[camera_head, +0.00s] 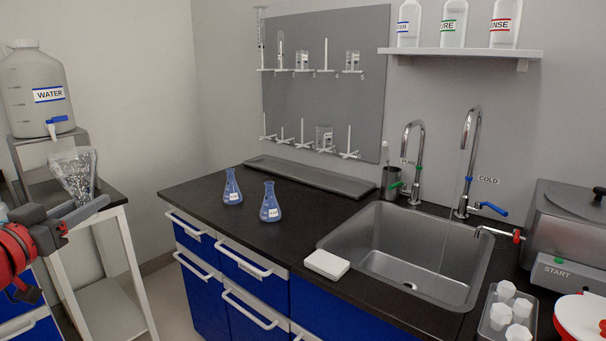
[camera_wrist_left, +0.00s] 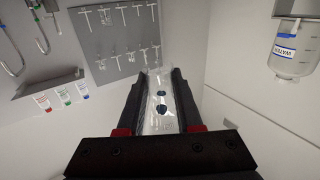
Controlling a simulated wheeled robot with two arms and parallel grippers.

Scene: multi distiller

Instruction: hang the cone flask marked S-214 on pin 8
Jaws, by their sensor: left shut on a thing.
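My left gripper (camera_head: 82,207) is shut on a clear glass flask (camera_head: 74,172), held at the left of the head view with its wide end up and narrow end down. The flask also shows between the fingers in the wrist view (camera_wrist_left: 160,100); I cannot read a mark on it. The grey pin board (camera_head: 345,95) hangs on the back wall, well right of the gripper, with two rows of white pins. Glassware hangs on several pins; the lower row has bare pins such as one near its middle (camera_head: 303,132). My right gripper is not in view.
Two blue-filled flasks (camera_head: 232,188) (camera_head: 270,203) stand on the dark counter (camera_head: 190,192) before the board. A drip tray (camera_head: 310,178) lies below the board. The sink (camera_head: 400,255) and taps are to the right. A water jug (camera_head: 35,85) stands at the left.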

